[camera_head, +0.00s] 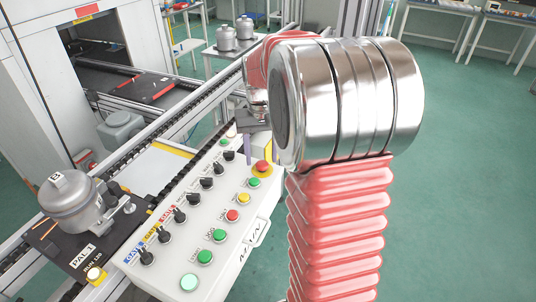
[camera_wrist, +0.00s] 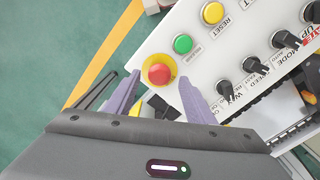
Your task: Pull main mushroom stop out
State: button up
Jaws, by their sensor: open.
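The main mushroom stop is a red button (camera_head: 262,166) on a yellow round plate at the far right end of the white MAIN control panel (camera_head: 160,272). In the wrist view the red mushroom head (camera_wrist: 159,73) shows between and beyond the two purple fingertips of my gripper (camera_wrist: 160,80). The fingers are open and empty, one to each side of the button in the picture. I cannot tell whether they touch it. In the head view my arm hides most of the gripper; a purple finger shows just left of the button.
A green button (camera_wrist: 182,43) and a yellow button (camera_wrist: 212,13) sit close to the stop. Several black rotary switches (camera_wrist: 254,65) line the panel. A grey compressor (camera_head: 75,205) stands on a black pallet at the left. Green floor lies open beyond the panel.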

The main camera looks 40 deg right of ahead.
jog(key=shift+f, duration=0.65)
jog(key=shift+c, duration=0.4)
grip_shut()
